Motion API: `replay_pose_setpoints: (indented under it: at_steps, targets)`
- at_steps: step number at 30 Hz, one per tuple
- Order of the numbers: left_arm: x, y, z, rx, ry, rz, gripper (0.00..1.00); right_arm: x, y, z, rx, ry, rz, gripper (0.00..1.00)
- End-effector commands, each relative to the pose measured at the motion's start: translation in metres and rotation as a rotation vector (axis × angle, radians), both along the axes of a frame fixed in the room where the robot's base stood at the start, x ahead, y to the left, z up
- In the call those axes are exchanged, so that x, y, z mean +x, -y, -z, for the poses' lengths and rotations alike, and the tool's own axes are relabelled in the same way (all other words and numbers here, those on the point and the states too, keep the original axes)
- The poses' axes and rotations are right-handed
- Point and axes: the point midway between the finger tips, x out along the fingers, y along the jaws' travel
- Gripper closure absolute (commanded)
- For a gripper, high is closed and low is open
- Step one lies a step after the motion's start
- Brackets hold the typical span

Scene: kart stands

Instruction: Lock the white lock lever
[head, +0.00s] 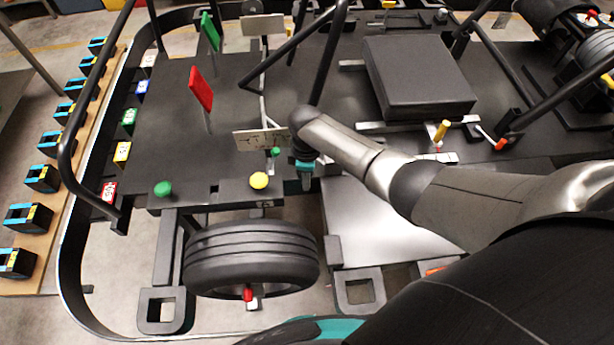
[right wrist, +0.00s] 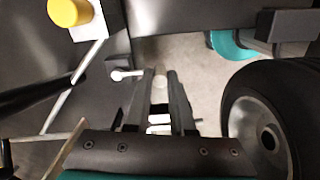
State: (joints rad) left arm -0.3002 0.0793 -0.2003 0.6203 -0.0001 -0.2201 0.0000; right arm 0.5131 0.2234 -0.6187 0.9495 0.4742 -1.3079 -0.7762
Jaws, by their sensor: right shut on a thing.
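The white lock lever (right wrist: 122,75) shows in the right wrist view as a short white bar with a rounded end, just left of my fingertips. My right gripper (right wrist: 160,76) has its two dark fingers close together. It is shut on a pale piece between them that looks like part of the lever; the fingers hide the join. My left gripper is not in view.
A black tyre (head: 250,258) stands close to the gripper; its wheel (right wrist: 262,130) is at the right in the wrist view. Green (head: 162,189) and yellow (head: 258,180) knobs, a red flag (head: 201,89) and black frame tubes (head: 68,150) stand around the deck.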

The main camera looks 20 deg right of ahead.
Motion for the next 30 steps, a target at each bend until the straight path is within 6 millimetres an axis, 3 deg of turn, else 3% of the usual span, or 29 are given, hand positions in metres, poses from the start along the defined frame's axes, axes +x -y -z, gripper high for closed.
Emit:
replay_pose_setpoints:
  at_steps: [2, 3, 10, 20, 25, 30]
  targets:
    - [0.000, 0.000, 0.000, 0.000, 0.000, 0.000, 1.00, 0.000, -0.002, 0.000, 0.003, 0.000, 0.000, 1.00]
    - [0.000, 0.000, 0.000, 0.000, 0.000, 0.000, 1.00, 0.000, -0.002, 0.000, 0.004, 0.001, -0.001, 0.75]
    - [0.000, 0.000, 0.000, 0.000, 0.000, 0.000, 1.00, 0.000, -0.001, 0.000, 0.002, 0.000, -0.001, 0.49]
    - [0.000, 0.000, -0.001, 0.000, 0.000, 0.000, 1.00, 0.000, 0.000, -0.003, 0.002, 0.001, -0.001, 0.48]
    - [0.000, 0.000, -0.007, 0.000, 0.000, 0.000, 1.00, 0.001, -0.001, -0.019, 0.002, 0.002, -0.002, 0.48]
    - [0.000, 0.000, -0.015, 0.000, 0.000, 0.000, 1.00, 0.000, 0.000, -0.047, 0.003, 0.003, -0.002, 0.48]
